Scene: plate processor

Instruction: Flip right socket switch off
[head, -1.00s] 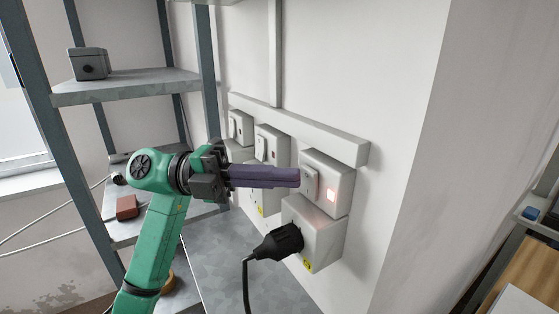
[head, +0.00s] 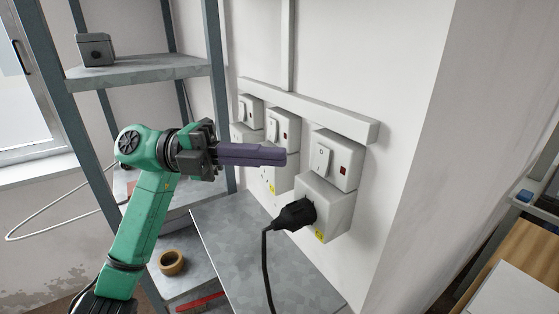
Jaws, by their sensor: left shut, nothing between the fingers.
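The right socket switch (head: 323,160) is a white rocker on the rightmost white box (head: 337,152) on the wall. The small indicator (head: 345,170) beside it is dark red and unlit. A black plug (head: 297,213) with a cable sits in the socket box (head: 340,207) below. My left gripper (head: 284,156) has long purple fingers that are shut and empty. Its fingertips point right, to the left of the right switch, apart from it in the picture. They partly cover the area below the middle switch box. My right gripper is not in view.
The middle switch box (head: 282,130) and left switch box (head: 249,111) share the wall under a pale trunking strip (head: 310,111). A metal shelf unit (head: 140,70) stands at left, holding a grey box (head: 95,49). A tape roll (head: 172,262) lies low. A grey metal surface (head: 250,250) lies below the sockets.

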